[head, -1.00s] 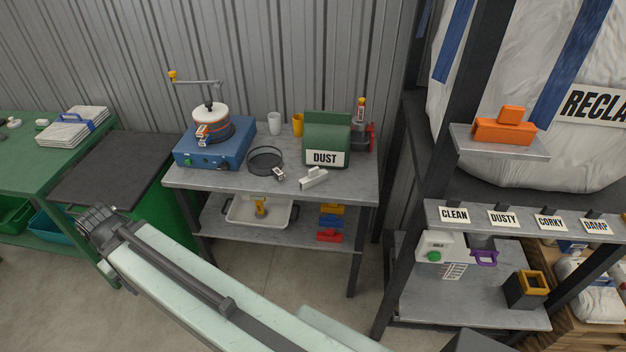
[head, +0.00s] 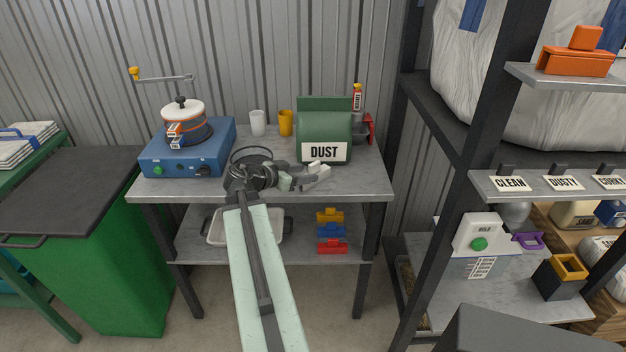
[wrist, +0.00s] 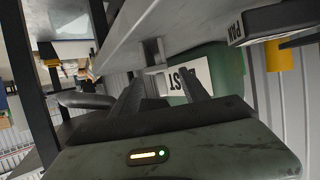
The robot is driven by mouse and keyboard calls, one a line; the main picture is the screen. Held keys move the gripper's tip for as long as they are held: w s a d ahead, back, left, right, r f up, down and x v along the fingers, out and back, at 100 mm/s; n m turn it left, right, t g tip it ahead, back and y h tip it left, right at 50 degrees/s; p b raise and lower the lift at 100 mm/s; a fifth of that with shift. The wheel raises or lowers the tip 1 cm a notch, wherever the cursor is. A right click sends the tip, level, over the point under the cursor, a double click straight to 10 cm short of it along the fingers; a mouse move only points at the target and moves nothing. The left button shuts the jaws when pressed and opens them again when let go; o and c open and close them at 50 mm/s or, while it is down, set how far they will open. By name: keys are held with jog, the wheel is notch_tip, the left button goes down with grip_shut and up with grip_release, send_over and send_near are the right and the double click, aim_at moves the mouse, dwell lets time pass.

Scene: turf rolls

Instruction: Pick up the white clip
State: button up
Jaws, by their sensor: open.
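The white clip (head: 318,170) lies on the grey table top (head: 362,184), in front of the green DUST box (head: 325,130). My gripper (head: 298,178) is open just left of the clip and low over the table's front part. The jaws partly overlap the clip in the head view, so I cannot tell whether they touch it. In the wrist view my open fingers (wrist: 163,80) point toward a pale grey-white piece (wrist: 152,52), apparently the clip, with the DUST label behind it.
A blue machine (head: 186,150) with a crank stands at the table's left. A black round sieve (head: 250,156) is partly behind my arm. White and yellow cups (head: 286,122) stand at the back. Yellow, blue and red clips (head: 331,230) lie on the lower shelf. A dark rack post (head: 455,190) stands right.

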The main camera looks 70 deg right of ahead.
aim_at(318, 171)
jog(key=b+x, duration=0.2)
jog(key=x, duration=0.6)
jog(key=shift+d+r, duration=0.1)
jog(key=shift+r, duration=0.15)
grip_shut()
